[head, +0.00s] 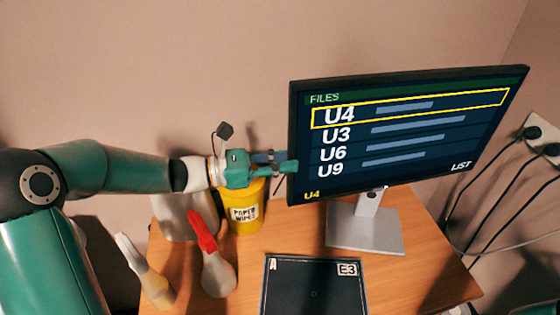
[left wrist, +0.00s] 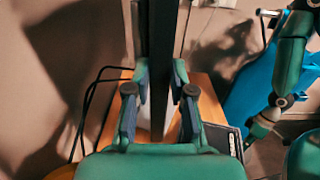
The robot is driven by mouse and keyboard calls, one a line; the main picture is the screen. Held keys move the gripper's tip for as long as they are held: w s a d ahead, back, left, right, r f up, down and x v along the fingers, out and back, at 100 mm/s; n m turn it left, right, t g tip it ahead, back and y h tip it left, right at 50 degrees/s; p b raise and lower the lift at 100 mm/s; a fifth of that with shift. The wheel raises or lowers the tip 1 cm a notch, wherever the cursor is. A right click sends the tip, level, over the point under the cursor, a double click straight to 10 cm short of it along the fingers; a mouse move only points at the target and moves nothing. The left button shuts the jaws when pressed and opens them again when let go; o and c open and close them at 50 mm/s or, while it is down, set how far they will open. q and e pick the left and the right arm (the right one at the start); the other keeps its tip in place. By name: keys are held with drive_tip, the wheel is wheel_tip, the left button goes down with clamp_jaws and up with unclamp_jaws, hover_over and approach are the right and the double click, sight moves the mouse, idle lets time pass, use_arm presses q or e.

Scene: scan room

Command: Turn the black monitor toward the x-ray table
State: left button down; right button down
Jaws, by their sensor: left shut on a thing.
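The black monitor (head: 405,135) stands upright on a silver foot (head: 365,232) on a wooden desk. Its lit screen faces the head camera and shows a file list with U4 framed in yellow. My left gripper (head: 287,166) is shut on the monitor's left edge, low down. In the left wrist view the monitor (left wrist: 160,60) is seen edge-on between the two fingers (left wrist: 160,92). Part of my right arm shows at the right of that view; its gripper (left wrist: 254,134) is too small to read. I cannot make out the x-ray table for certain.
A yellow paper-wipes tub (head: 246,212), a red-topped spray bottle (head: 212,255) and a white-topped bottle (head: 148,275) stand left on the desk (head: 410,270). A black panel (head: 313,285) marked E3 lies in front. Cables hang from wall sockets (head: 535,135) at right. Something blue (left wrist: 255,88) shows at right.

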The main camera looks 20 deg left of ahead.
use_arm(q)
drive_tip(key=c, duration=1.2)
unclamp_jaws()
drive_tip(key=shift+s+d, duration=0.1)
drive_tip(key=shift+d, duration=0.1)
drive_tip(key=o, duration=0.3)
drive_tip(key=v, duration=1.2)
